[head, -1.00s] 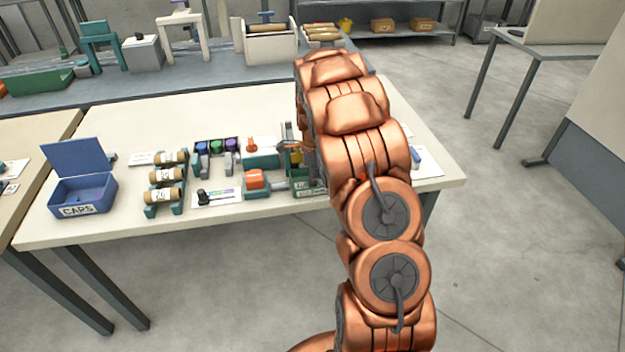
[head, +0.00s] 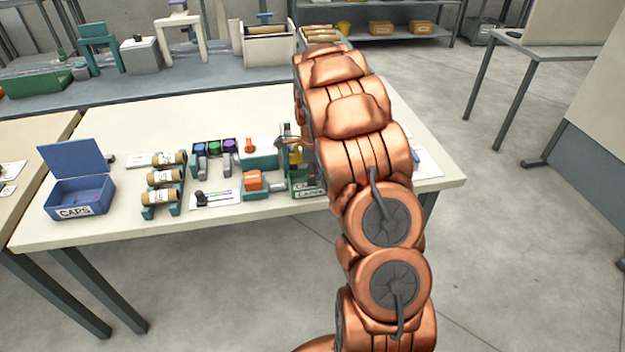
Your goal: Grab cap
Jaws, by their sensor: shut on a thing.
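My gripper (head: 293,147) is mostly hidden behind my copper arm, over the right part of the white table. Only a little of it shows at the arm's left edge. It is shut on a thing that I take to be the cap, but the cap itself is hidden. Just in front of the gripper is a green tray (head: 305,190) with a label that is partly covered by my arm. A blue box (head: 80,196) labelled CAPS, with its lid raised, stands at the table's left end; its inside looks empty.
On the white table (head: 250,222) are several labelled brown rolls on a teal rack (head: 163,180), a holder with blue, green and purple pieces (head: 214,150), and two teal fixtures with orange parts (head: 262,184). A grey bench (head: 60,108) runs behind. The table's front strip is clear.

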